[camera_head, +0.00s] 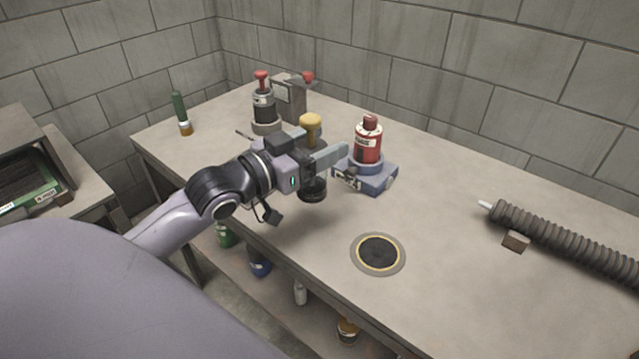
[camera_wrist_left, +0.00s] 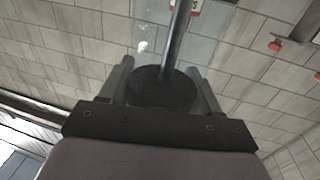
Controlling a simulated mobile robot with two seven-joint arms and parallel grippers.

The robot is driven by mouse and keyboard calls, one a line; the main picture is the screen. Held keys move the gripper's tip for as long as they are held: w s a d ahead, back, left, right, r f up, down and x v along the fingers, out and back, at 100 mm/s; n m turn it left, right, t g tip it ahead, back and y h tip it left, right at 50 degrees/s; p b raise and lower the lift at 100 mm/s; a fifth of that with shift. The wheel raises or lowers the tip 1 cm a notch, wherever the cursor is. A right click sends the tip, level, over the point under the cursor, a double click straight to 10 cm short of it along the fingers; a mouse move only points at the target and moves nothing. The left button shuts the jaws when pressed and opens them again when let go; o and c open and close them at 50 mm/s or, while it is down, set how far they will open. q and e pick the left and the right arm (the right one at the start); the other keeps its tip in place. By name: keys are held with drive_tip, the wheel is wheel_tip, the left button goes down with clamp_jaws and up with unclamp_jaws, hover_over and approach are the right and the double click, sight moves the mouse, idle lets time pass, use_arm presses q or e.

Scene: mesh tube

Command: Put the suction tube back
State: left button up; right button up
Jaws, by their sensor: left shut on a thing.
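My left gripper (camera_head: 326,158) reaches over the table from the left, and its fingers are shut on a dark thing. In the left wrist view a black round part (camera_wrist_left: 160,88) sits between the fingers, with a grey rod running up from it. In the head view a black round piece (camera_head: 312,190) shows below the fingers and a yellow knob (camera_head: 311,125) above them; the fingers hide what lies between. A dark ribbed tube (camera_head: 565,238) with a pale tip lies at the table's right. My right gripper is not in view.
A round dark pad with a yellow ring (camera_head: 378,253) lies on the bare table front. A red bottle (camera_head: 368,142) stands on a blue-grey base (camera_head: 367,176) just right of the gripper. A black red-topped bottle (camera_head: 263,102) and a green-topped tube (camera_head: 179,112) stand farther back.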

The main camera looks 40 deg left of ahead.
sight(320, 182)
use_arm(q)
wheel_tip(320, 182, down, 3)
drive_tip(key=shift+f, duration=0.15)
wheel_tip(320, 182, down, 4)
drive_tip(key=shift+b, duration=0.55)
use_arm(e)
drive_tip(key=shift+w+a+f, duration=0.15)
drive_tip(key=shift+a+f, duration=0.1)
use_arm(q)
drive_tip(key=shift+f, duration=0.1)
drive_tip(key=shift+s+f, duration=0.15)
drive_tip(key=shift+f, duration=0.5)
drive_tip(key=o, duration=1.3)
drive_tip(key=shift+f, duration=0.2)
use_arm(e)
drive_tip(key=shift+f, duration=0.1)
use_arm(q)
drive_tip(key=shift+r, duration=0.65)
drive_tip(key=shift+r+v, duration=0.15)
drive_tip(key=shift+v, duration=2.75)
drive_tip(key=shift+r+v, duration=0.15)
drive_tip(key=shift+v, duration=2.8)
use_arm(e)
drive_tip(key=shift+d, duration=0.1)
